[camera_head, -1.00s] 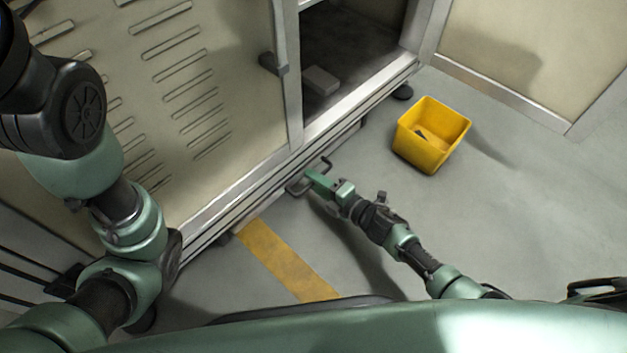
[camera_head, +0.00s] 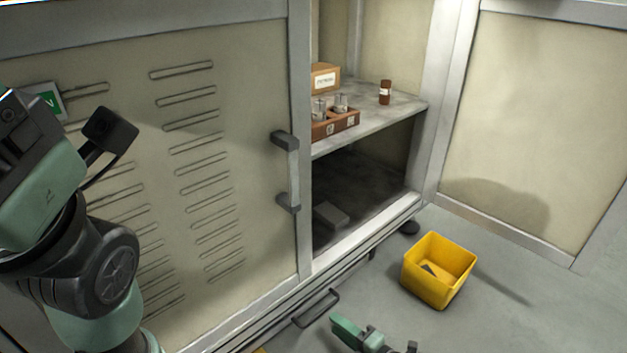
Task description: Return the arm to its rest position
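My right gripper (camera_head: 347,329) shows at the bottom edge, above the floor. It lies just right of and below the dark handle (camera_head: 316,308) low on the cabinet front, with a small gap between them in the picture. Its fingers are too small to tell whether they are open or shut, and I see nothing held in it. Most of my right arm is cut off by the bottom edge. My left arm (camera_head: 85,260) stands raised at the left, in front of the closed cabinet panel. Its gripper does not show.
A yellow bin (camera_head: 438,270) with a small dark thing inside stands on the floor at right. The open cabinet has a shelf (camera_head: 385,118) with a wooden rack (camera_head: 335,124), a brown bottle (camera_head: 385,92) and a box (camera_head: 325,77). The floor right of the bin is clear.

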